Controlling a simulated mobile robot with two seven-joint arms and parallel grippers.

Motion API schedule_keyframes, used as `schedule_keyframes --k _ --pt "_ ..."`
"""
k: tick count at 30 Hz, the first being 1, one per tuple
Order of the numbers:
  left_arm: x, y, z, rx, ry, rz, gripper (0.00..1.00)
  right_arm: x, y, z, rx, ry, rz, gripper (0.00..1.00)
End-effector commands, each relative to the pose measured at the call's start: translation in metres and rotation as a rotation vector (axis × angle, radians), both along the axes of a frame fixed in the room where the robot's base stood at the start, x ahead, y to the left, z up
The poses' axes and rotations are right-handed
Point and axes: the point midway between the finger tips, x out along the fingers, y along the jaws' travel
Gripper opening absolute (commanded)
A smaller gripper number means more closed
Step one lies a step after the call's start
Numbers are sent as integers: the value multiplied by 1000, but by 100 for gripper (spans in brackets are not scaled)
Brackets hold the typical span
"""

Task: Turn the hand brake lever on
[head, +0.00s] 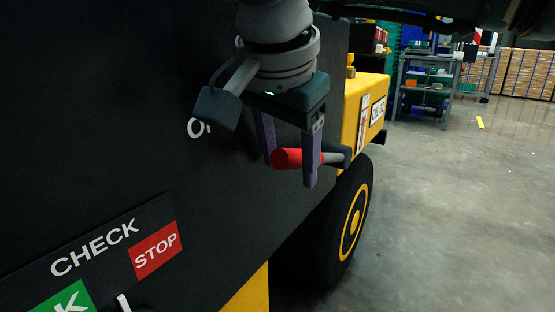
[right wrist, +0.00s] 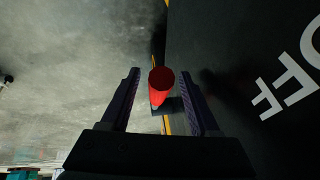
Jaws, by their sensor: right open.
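The hand brake lever (head: 291,158) has a red grip and a grey shaft, and sticks out from a dark panel (head: 130,110) on a yellow vehicle. In the head view it lies nearly level. My right gripper (head: 290,175) is open and points down, with one finger on each side of the red grip. In the right wrist view the red lever end (right wrist: 161,80) lies between the two open fingers (right wrist: 163,85), with gaps visible on both sides. White "OFF" lettering (right wrist: 290,80) is on the panel beside it. My left gripper is not in view.
A "CHECK" plate with a red STOP label (head: 155,250) is low on the panel. The vehicle's black wheel (head: 350,225) is below and behind the lever. Open concrete floor (head: 450,210) lies to the right, with a shelf rack (head: 425,85) farther back.

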Motion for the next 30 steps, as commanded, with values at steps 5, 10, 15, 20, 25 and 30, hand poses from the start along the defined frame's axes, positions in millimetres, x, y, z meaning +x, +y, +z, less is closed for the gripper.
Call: schedule_keyframes --k 5,10,15,20,25,30 --pt "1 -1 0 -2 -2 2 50 0 0 0 0 0 0 50" --pt "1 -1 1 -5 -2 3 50 0 0 0 0 0 0 30" --pt "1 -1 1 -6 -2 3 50 0 0 0 0 0 0 11" --pt "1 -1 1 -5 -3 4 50 0 0 0 0 0 -1 0" --pt "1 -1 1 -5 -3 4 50 0 0 0 0 0 -1 0" --pt "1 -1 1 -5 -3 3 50 0 0 0 0 0 -1 0"
